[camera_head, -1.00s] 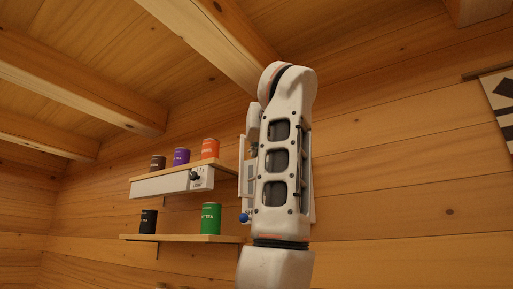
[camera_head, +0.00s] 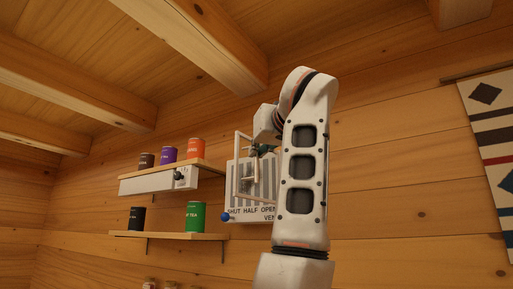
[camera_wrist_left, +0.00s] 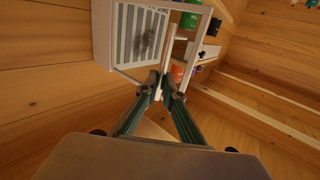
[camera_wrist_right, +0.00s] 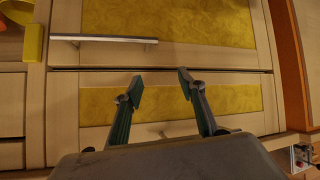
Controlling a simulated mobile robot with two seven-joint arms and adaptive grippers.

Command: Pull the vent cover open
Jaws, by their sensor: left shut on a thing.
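The white vent panel (camera_head: 233,180) with grey slats is on the log wall, with "SHUT", "HALF OPEN" and part of "VEN" on its lower edge. Its cover, a thin white open frame (camera_head: 237,147), stands out at an angle from the slats. A blue knob (camera_head: 225,217) is at the lower left corner. My left gripper (camera_head: 256,151) is at the cover, partly hidden by my arm. In the left wrist view its fingers (camera_wrist_left: 163,86) are closed on a pale bar of the vent cover (camera_wrist_left: 168,48). My right gripper (camera_wrist_right: 162,86) is open and empty.
Left of the vent, an upper shelf (camera_head: 150,172) and a lower shelf (camera_head: 180,236) hold several tins. A patterned hanging (camera_head: 490,150) is on the wall at right. Below my right gripper are yellow-panelled drawers with a metal handle (camera_wrist_right: 105,39).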

